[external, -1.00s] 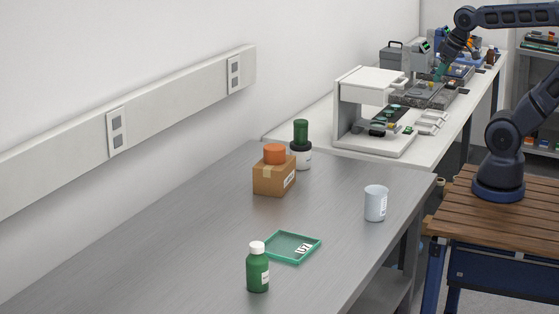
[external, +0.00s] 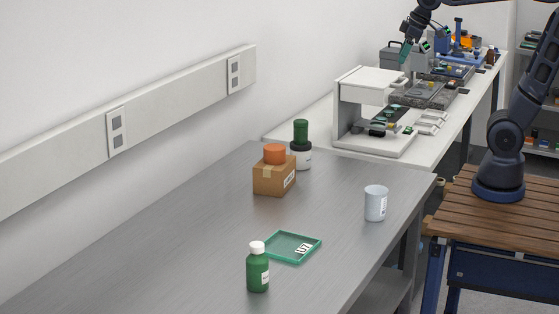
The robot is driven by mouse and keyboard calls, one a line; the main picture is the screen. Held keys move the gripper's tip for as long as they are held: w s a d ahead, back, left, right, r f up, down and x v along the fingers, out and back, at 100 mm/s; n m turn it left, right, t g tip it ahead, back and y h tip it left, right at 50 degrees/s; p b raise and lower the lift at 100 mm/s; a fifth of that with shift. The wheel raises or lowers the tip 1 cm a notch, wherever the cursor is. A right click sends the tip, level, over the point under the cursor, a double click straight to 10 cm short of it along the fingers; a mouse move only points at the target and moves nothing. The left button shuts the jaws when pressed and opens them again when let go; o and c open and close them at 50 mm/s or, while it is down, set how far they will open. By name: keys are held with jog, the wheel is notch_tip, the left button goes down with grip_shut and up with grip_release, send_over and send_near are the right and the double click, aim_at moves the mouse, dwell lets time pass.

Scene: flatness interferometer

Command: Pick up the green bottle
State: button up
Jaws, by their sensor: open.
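The green bottle (external: 257,272) has a white cap and a pale label. It stands upright at the front of the grey metal table (external: 190,240), just in front of a green tray (external: 291,247). My gripper (external: 405,52) is at the upper right, above the white bench and behind the white instrument, far from the bottle. It is open, small in the view, and nothing shows between its fingers.
A cardboard box (external: 273,180) with an orange item (external: 274,153) on top stands near a white jar (external: 301,157) with a green object on it. A white cup (external: 375,204) stands at the table's right side. A white instrument (external: 372,108) is on the bench behind.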

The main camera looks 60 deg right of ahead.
jog(key=w+a+r+n+y, duration=0.1)
jog(key=w+a+n, duration=0.1)
jog(key=w+a, duration=0.65)
jog(key=w+a+r+n, duration=0.2)
jog(key=w+a, duration=0.3)
jog(key=a, duration=0.6)
jog(key=w+a+f+n+g+y, duration=0.1)
jog(key=w+a+f+n, duration=0.15)
jog(key=a, duration=0.85)
jog(key=w+a+f+n+g, duration=0.1)
jog(key=w+a+f+n, duration=0.15)
jog(key=a, duration=0.75)
jog(key=n+g+y, duration=0.2)
jog(key=n+g, duration=0.1)
jog(key=n, duration=0.2)
send_near(257, 264)
jog(key=d, duration=0.2)
jog(key=x, duration=0.6)
jog(key=shift+w+d, duration=0.1)
jog(key=shift+w, duration=0.1)
jog(key=shift+t, duration=0.3)
jog(key=shift+w+x, duration=0.1)
jog(key=shift+x, duration=1.25)
jog(key=shift+w+x, duration=0.15)
jog(key=shift+x, duration=1.15)
jog(key=shift+d, duration=0.1)
jog(key=c, duration=1.2)
